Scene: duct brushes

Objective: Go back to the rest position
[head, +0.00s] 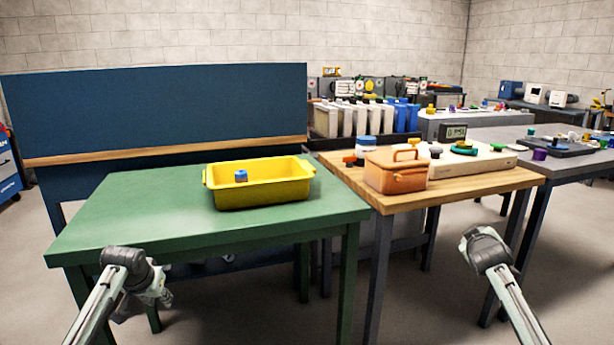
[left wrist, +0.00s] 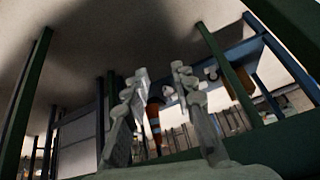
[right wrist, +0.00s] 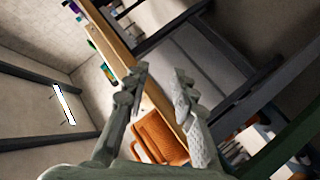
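My left gripper (head: 158,298) hangs low at the near left edge of the green table in the head view. In the left wrist view, its two fingers (left wrist: 160,78) stand apart with nothing held. My right arm reaches in from the right, over the floor in front of the wooden table; its gripper is not clear in the head view. In the right wrist view, the right gripper's fingers (right wrist: 162,76) are apart and empty. A yellow bin (head: 262,192) sits on the green table (head: 130,215) with a small blue object (head: 241,175) inside.
A wooden-topped table (head: 480,185) at the right holds an orange-brown lidded box (head: 396,172), which also shows in the right wrist view (right wrist: 158,138). A dark blue panel (head: 160,105) stands behind the green table. Open floor (head: 420,305) lies between the arms.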

